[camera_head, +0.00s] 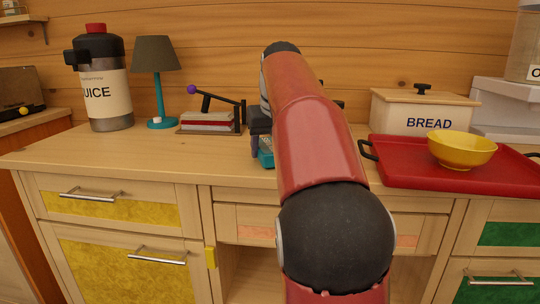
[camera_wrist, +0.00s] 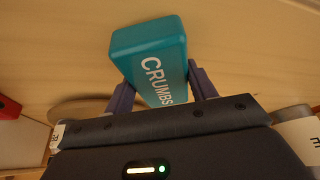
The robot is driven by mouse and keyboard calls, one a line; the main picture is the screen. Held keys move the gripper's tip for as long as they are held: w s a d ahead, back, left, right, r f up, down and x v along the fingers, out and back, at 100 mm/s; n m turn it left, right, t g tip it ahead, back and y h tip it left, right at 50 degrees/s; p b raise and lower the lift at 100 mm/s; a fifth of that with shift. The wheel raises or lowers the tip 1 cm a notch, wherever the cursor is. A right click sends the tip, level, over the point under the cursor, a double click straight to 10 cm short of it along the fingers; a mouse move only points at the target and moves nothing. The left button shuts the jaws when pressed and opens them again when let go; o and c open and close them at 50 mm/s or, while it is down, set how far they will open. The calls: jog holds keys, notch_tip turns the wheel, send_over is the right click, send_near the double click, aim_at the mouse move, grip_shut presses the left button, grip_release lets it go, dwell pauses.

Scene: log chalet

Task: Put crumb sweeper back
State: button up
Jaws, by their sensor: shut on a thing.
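The crumb sweeper (camera_wrist: 148,55) is a teal block with rounded edges and the white word CRUMBS on it. My gripper (camera_wrist: 160,85) is shut on it, with one purple-grey finger on each side in the wrist view. In the head view, the teal sweeper (camera_head: 266,152) shows low beside my red arm, over the front part of the wooden counter (camera_head: 150,160). My arm hides much of the gripper there. I cannot tell whether the sweeper touches the counter.
A napkin holder (camera_head: 208,121) with a purple knob, a teal lamp (camera_head: 158,90) and a juice dispenser (camera_head: 101,90) stand left. A bread box (camera_head: 425,110) and a red tray (camera_head: 400,175) bearing a yellow bowl (camera_head: 461,149) are right. The counter's front left is clear.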

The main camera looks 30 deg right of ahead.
jog(key=o, duration=1.1)
jog(key=d+p+v, duration=0.1)
jog(key=p+v, duration=0.2)
jog(key=v, duration=0.9)
jog(key=s+a+f, duration=0.5)
jog(key=s+f, duration=0.2)
jog(key=f, duration=0.2)
jog(key=s+a+f+n, duration=0.1)
jog(key=s+a+f, duration=0.4)
jog(key=s+f, duration=0.2)
jog(key=s+a+f+n+t+y, duration=0.1)
jog(key=s+a+f, duration=0.4)
jog(key=s+f, duration=0.3)
jog(key=shift+a+f, duration=0.1)
jog(key=shift+f, duration=0.9)
jog(key=shift+a+f, duration=0.15)
jog(key=shift+f, duration=0.9)
